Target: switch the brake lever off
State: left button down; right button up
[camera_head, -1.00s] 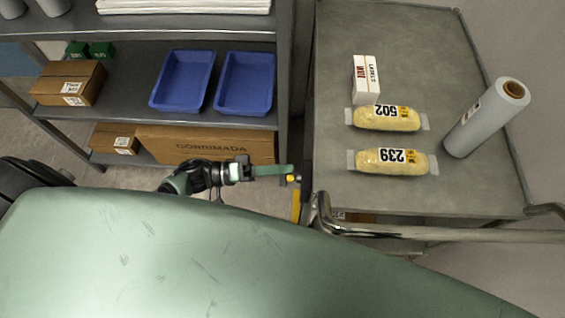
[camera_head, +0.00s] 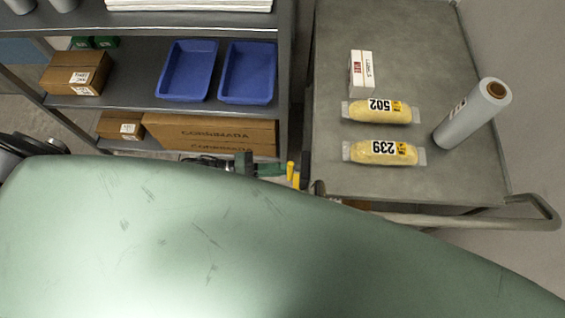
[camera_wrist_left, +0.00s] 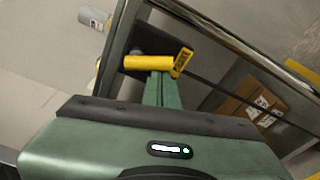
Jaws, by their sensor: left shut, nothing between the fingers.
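The yellow brake lever (camera_wrist_left: 148,62) shows in the left wrist view as a short bar beside the trolley's dark frame. A yellow label plate with dark marks (camera_wrist_left: 183,61) is at its right end. In the head view, a small yellow piece of it (camera_head: 290,171) shows by the trolley's lower left corner. My left gripper (camera_wrist_left: 163,76) is shut and empty, its green fingertips right at the lever's lower side; I cannot tell whether they touch. In the head view this gripper (camera_head: 270,169) is partly hidden behind my green body. My right gripper is not in view.
The grey trolley top (camera_head: 400,60) holds two yellow packs (camera_head: 380,111), a white label box (camera_head: 361,74) and a wrap roll (camera_head: 470,115). Its metal handle (camera_head: 450,219) runs along the near edge. A shelf with blue trays (camera_head: 248,73) and cartons (camera_head: 215,133) stands left.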

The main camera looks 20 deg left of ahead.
pick_arm(q)
jog(key=shift+s+d, duration=0.1)
jog(key=shift+s, duration=0.25)
dwell(0.6)
jog(key=b+v, duration=0.1)
jog(key=v, duration=0.6)
jog(key=shift+a+b, duration=0.3)
jog(key=shift+a, duration=0.1)
